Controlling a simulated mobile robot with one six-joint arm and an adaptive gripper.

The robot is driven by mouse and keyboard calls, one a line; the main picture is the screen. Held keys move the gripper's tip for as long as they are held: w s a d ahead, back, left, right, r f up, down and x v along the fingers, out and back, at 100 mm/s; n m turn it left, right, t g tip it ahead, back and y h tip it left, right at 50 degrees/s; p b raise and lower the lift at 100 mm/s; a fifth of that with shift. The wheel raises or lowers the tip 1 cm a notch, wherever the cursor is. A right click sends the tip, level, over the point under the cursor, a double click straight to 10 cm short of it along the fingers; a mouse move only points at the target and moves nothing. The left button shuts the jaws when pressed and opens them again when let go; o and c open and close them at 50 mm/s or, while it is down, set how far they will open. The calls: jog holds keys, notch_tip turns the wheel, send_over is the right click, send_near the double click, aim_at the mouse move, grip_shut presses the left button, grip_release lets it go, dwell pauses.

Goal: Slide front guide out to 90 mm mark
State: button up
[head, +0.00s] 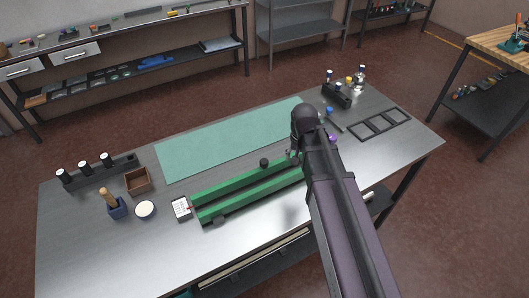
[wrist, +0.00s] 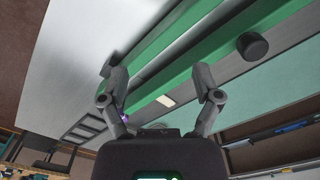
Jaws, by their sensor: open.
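Two long green guides lie parallel on the metal bench in the head view: the front guide (head: 250,197) nearer the edge, the rear guide (head: 232,181) behind it. A black knob (head: 264,162) stands by the rear guide; it also shows in the wrist view (wrist: 252,46). Another dark knob (head: 220,219) is at the front guide's near side. My gripper (wrist: 161,78) is open and empty, its fingers apart over the guides' right end. My arm hides that end in the head view. Contact with either guide cannot be told. No millimetre marks are readable.
A green mat (head: 225,143) lies behind the guides. A dark frame tray (head: 380,124) lies at right. The bench's front strip is clear.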

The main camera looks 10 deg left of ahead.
notch_tip(320, 180, up, 7)
jog(key=p, duration=0.6)
send_over(264, 160)
jog(key=shift+s+m, duration=0.15)
jog(key=shift+m, duration=0.25)
jog(key=shift+f+b, duration=0.15)
jog(key=shift+b, duration=0.2)
notch_tip(264, 160, down, 13)
jog(key=b, duration=1.3)
jog(key=shift+f, duration=0.15)
